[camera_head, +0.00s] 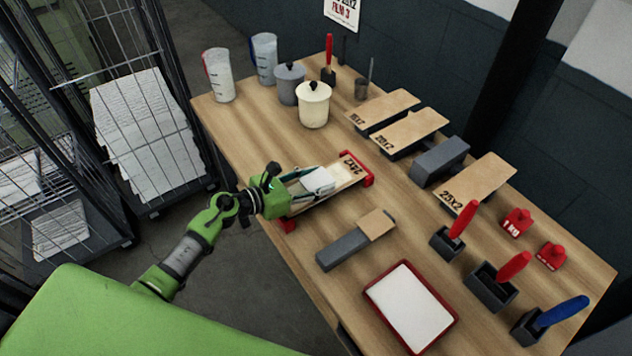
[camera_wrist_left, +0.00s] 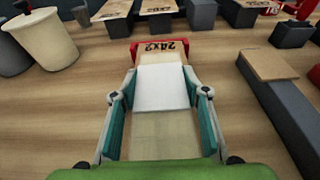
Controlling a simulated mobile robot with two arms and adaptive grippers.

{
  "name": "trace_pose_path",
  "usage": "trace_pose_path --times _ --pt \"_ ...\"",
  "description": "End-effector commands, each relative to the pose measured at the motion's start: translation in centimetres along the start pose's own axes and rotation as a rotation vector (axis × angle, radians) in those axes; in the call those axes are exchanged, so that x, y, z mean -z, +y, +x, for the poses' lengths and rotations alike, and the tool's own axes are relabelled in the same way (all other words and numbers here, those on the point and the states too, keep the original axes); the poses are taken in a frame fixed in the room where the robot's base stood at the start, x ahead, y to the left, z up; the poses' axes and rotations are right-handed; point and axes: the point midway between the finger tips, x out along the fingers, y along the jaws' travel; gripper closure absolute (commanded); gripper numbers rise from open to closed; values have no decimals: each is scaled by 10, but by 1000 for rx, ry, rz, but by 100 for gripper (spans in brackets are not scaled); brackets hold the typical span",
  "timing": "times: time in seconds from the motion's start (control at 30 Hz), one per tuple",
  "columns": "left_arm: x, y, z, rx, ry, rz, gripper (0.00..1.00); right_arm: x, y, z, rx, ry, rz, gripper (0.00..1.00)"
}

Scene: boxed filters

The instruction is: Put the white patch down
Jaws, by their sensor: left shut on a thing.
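The white patch (camera_head: 318,181) is a small white square block in my left gripper (camera_head: 303,181), over the wooden board marked 24x2 (camera_head: 352,174) in its red-ended holder (camera_head: 370,170). In the left wrist view the white patch (camera_wrist_left: 162,88) lies between the two teal-padded fingers of the left gripper (camera_wrist_left: 160,100), at their tips. The left gripper is shut on it. The patch looks on or just above the board; I cannot tell whether it touches. The right gripper is not in view.
A grey block with a wooden top (camera_head: 345,248) and a red tray with a white surface (camera_head: 410,308) stand nearer the front. Lidded pots (camera_head: 313,104) stand behind. Wooden boards (camera_head: 409,128), red weights (camera_head: 516,221) and tool holders (camera_head: 492,287) fill the right. Bare table lies between pots and holder.

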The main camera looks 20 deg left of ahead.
Motion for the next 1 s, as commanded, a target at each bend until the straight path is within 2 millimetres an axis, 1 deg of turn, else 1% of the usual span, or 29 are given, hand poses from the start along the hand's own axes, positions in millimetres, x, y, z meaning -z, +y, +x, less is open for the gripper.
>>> trace_pose_path --times 0.03,0.07,0.1,0.47,0.57,0.67,0.73,1.0 --pt "19 -6 -1 11 34 -1 66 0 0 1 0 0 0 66" --pt "20 -6 -1 12 34 -1 50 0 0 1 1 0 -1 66" --pt "20 -7 -1 13 35 -1 41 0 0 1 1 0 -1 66" --pt "20 -7 -1 15 36 0 41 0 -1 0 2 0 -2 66" --pt "14 -7 -2 15 35 0 41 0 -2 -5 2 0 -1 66" --pt "3 -7 -5 15 34 -1 41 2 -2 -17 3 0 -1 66" --pt "12 -6 -18 13 38 2 41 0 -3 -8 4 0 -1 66" --pt "6 -4 -81 8 29 1 41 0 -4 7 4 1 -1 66"
